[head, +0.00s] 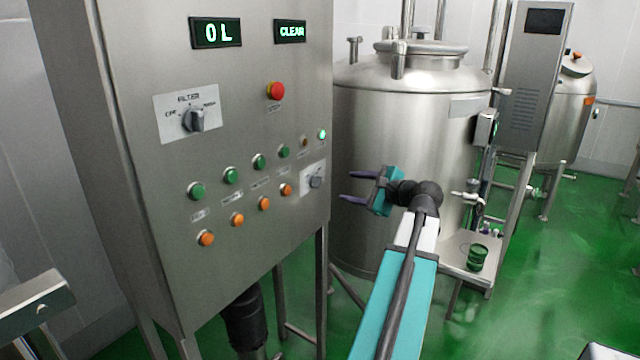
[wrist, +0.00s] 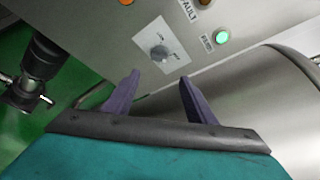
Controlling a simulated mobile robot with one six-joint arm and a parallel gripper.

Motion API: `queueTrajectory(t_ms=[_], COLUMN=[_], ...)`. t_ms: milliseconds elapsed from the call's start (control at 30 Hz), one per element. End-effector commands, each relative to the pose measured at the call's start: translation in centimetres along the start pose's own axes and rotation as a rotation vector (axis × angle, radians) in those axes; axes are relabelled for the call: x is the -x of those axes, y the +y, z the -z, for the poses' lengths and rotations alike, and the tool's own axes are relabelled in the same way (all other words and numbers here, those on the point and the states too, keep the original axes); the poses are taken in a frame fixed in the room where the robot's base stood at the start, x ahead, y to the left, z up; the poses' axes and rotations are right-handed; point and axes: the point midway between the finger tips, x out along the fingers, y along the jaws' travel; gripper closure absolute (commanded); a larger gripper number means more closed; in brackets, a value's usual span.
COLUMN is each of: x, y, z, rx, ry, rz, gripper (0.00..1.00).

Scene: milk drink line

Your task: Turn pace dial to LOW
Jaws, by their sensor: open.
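The small grey dial (head: 316,181) sits on a light plate at the lower right of the steel control panel (head: 150,250). In the wrist view the dial (wrist: 159,53) is ahead of my fingers; the marks on its plate are too small to read.
A red stop button (head: 275,91) and rows of green and orange buttons (head: 231,175) are on the panel. One green lamp (head: 322,134) is lit above the dial plate. A large steel tank (head: 410,120) stands behind my gripper. Displays (head: 216,32) read 0L and CLEAR.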

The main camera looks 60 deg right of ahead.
Motion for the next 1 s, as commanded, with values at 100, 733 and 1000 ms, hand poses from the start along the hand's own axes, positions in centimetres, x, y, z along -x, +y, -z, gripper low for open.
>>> queueTrajectory(t_ms=[100,733,1000], x=[-0.2,-5.6,-9.5], y=[0.2,0.4,0.4], z=[-0.3,-0.8,-0.8], rx=[0.002,0.004,0.005], ry=[-0.003,-0.009,-0.009], rz=[-0.004,-0.012,-0.012], gripper=[0.49,0.49,0.49])
